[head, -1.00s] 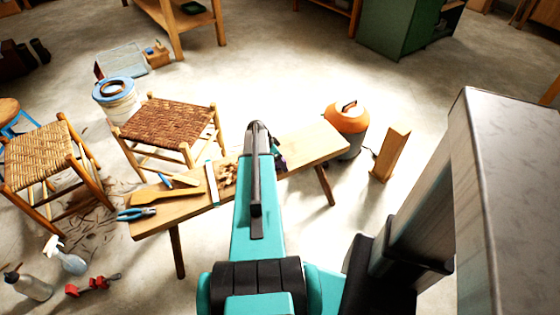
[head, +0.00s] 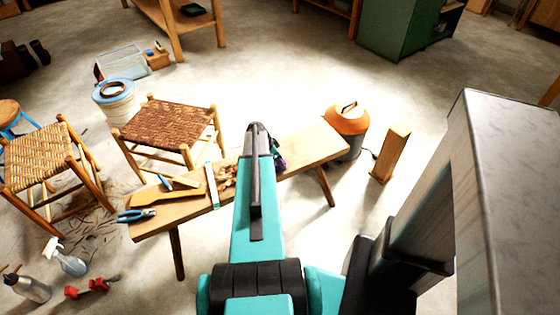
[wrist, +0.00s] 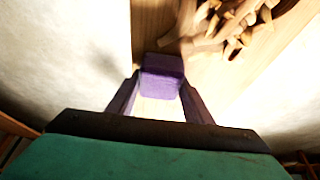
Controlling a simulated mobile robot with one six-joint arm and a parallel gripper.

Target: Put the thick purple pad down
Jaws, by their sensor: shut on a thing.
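The thick purple pad (wrist: 161,74) sits between the fingertips of my gripper (wrist: 160,86) in the wrist view. My gripper is shut on it. The wooden bench (wrist: 152,28) lies beyond the pad in that view; I cannot tell whether the pad touches it. In the head view, the bench (head: 312,150) stands in the middle and my arm covers part of it. A small dark purple part of my gripper shows at the arm's right side. The pad cannot be made out in the head view.
Wood shavings (wrist: 232,25) lie on the bench beside the pad. Blue-handled pliers (head: 136,215), a wooden paddle shape (head: 168,195) and a pale strip (head: 211,185) lie on its left part. The bench's right part is bare. An orange-topped canister (head: 347,122) stands behind it.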

